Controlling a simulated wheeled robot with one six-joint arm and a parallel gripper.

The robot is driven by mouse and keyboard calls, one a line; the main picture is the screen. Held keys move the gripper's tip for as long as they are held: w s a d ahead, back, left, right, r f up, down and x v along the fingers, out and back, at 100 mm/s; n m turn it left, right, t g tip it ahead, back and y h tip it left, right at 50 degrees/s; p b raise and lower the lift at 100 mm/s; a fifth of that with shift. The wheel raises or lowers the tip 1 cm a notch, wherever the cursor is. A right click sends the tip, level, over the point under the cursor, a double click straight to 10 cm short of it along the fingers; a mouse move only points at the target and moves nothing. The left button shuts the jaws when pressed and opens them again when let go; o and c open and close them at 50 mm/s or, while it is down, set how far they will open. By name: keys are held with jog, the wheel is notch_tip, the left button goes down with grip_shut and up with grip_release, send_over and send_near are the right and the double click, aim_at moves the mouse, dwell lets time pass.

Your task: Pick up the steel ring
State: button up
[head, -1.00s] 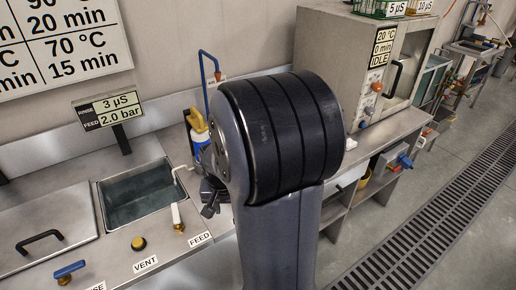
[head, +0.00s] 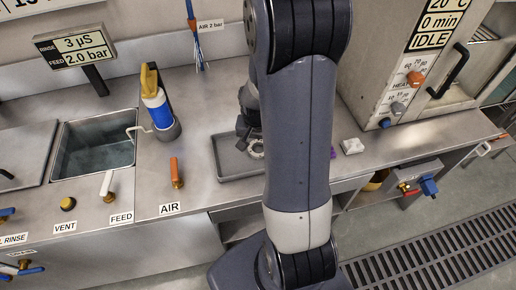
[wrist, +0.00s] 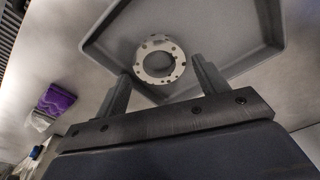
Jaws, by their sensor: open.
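The steel ring (wrist: 158,41) lies flat in a shallow grey tray (wrist: 110,45), with small holes around its face. In the wrist view my gripper (wrist: 160,68) is open, its two fingers apart on either side of the ring's near part. The jaws look empty; I cannot tell how high the fingertips are above the ring. In the head view the ring (head: 257,151) shows only in part beside my arm, in the tray (head: 230,165). My arm hides most of the gripper and the tray's right side there.
A blue and white bottle (head: 158,108) and an orange-handled AIR valve (head: 176,172) stand left of the tray. A white crumpled item (head: 352,146) lies right of my arm. A purple item (wrist: 56,101) lies outside the tray. A sink (head: 95,145) is further left.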

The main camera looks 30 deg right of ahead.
aim_at(259, 151)
jog(key=shift+w+d+f, duration=0.1)
jog(key=shift+d+f, duration=0.05)
jog(key=shift+f, duration=0.4)
jog(key=shift+d+f, duration=0.15)
jog(key=shift+f, duration=0.35)
jog(key=shift+w+f, duration=0.1)
jog(key=shift+f, duration=0.4)
jog(key=shift+c, duration=0.2)
jog(key=c, duration=0.8)
jog(key=shift+r, duration=0.1)
